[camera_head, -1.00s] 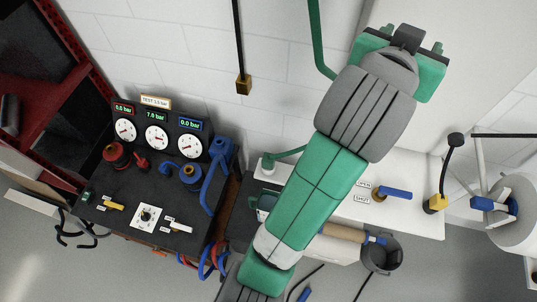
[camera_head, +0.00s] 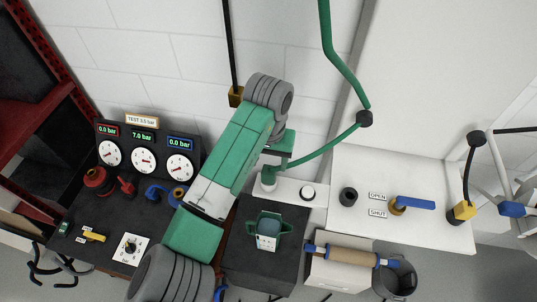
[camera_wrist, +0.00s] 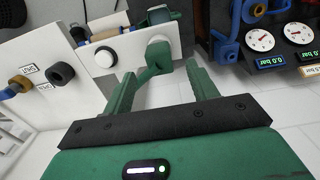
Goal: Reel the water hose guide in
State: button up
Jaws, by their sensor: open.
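No label confirms this. My gripper (camera_head: 278,155) is beside the low end of this arm, near the post. In the wrist view my gripper (camera_wrist: 165,85) has its two green fingers apart.
A black gauge panel (camera_head: 145,150) with dials and hose fittings stands left. A black rod with a brass block (camera_head: 236,97) hangs behind my arm.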

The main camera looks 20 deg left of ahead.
aim_at(269, 170)
notch_tip(269, 170, down, 6)
jog(key=shift+r, duration=0.25)
jog(key=shift+c, duration=0.5)
grip_shut()
jog(key=shift+r+p, duration=0.65)
jog(key=shift+p, duration=0.1)
